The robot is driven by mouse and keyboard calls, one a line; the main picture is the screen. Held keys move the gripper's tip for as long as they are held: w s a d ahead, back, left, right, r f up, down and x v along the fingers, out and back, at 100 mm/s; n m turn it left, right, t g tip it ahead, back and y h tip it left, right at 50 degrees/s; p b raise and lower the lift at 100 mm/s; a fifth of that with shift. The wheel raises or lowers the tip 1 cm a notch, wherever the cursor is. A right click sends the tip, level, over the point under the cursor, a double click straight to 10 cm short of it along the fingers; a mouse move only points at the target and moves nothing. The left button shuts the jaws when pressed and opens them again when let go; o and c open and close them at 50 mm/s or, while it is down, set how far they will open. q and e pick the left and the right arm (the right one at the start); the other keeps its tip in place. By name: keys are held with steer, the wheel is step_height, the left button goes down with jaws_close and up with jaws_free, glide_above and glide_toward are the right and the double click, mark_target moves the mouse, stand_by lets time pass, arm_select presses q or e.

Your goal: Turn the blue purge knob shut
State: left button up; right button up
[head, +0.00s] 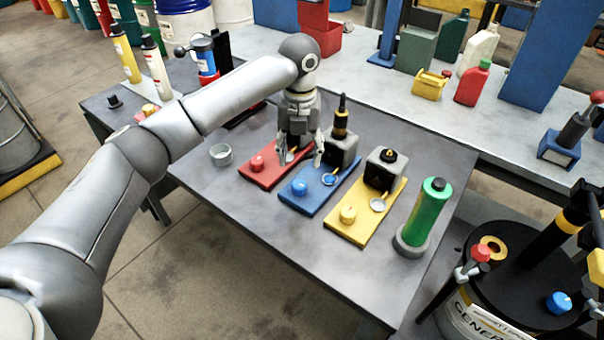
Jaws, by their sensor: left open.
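A round blue knob (299,187) sits at the near end of a blue plate (311,203) on the grey table. A second blue knob (558,303) is on the black lid of the drum (510,268) at the right edge. I cannot tell from the picture which one is the purge knob. My left gripper (301,151) points down, open, above the far part of the red and blue plates. It is beyond the blue plate's knob and apart from it. What lies behind its fingers is partly hidden. My right gripper is not in view.
A red plate (255,176) with a red knob and a yellow plate (349,229) with a yellow knob flank the blue plate. A green bottle (428,212) stands at right, a glass dish (221,155) at left. The table's front is clear.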

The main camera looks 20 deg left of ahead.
arm_select(q)
glide_above(299, 183)
steer(key=f, duration=0.4)
steer(key=shift+s+f+p, duration=0.3)
steer(key=shift+f+p, duration=0.05)
steer(key=f, duration=0.3)
steer(key=shift+w+f, duration=0.25)
steer(key=shift+f, duration=0.1)
steer(key=shift+s+f, duration=0.1)
steer(key=shift+f, duration=0.25)
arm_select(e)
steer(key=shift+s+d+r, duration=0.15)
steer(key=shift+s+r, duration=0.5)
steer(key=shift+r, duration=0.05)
arm_select(q)
steer(key=shift+c, duration=0.3)
steer(key=shift+p, duration=0.3)
steer(key=c, duration=1)
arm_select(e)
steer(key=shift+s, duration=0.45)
